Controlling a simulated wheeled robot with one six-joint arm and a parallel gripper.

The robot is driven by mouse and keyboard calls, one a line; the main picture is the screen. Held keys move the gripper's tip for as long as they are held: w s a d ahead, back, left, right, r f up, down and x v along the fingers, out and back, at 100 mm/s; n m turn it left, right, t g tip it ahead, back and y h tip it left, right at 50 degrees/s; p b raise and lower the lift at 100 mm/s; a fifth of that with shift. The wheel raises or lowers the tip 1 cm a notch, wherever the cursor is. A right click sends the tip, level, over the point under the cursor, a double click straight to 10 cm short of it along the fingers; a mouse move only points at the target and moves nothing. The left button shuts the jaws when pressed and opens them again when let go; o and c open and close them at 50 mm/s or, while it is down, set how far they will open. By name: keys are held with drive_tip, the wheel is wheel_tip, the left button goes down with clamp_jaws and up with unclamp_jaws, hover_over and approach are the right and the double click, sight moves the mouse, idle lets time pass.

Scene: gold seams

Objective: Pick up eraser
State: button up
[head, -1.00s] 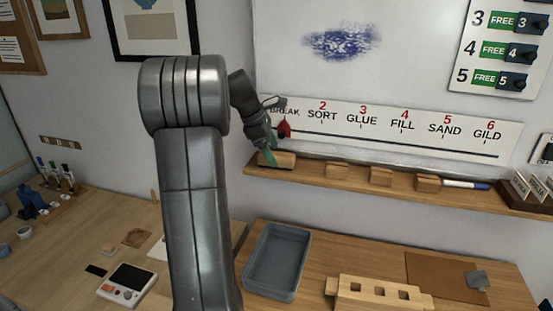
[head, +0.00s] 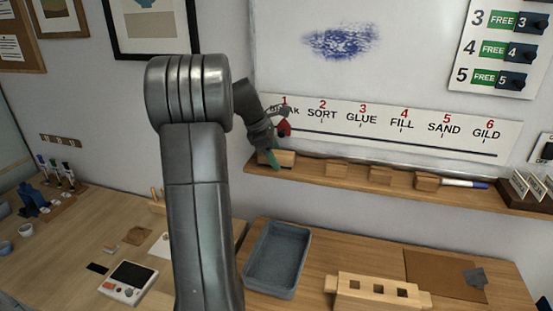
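A wooden block (head: 287,158), which looks like the eraser, lies at the left end of the wooden ledge (head: 310,177) under the whiteboard. It is wider than the other blocks there. My gripper (head: 274,160) is at this block, with a green finger in front of its left part. The gripper's other finger is not clear, so I cannot tell whether it is open or shut, or touching the block.
Smaller wooden blocks (head: 380,174) and a blue-ended marker (head: 464,183) lie further right on the ledge. A red pointer (head: 284,128) is on the step strip above. Below, a grey tray (head: 277,262) stands on the table.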

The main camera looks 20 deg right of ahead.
sight(280, 153)
drive_tip(key=c, duration=0.9)
drive_tip(key=shift+r, duration=0.55)
wheel_tip(280, 153, up, 2)
drive_tip(key=shift+r+b, duration=0.25)
drive_tip(key=shift+b, duration=0.35)
drive_tip(key=a+b, duration=0.1)
drive_tip(key=a, duration=0.5)
drive_tip(key=a+b, duration=0.1)
drive_tip(key=a, duration=0.5)
drive_tip(key=w+a+b, duration=0.1)
drive_tip(key=a, duration=0.5)
drive_tip(key=shift+r+b, duration=0.2)
drive_tip(key=shift+b, duration=0.2)
drive_tip(key=shift+c, duration=0.4)
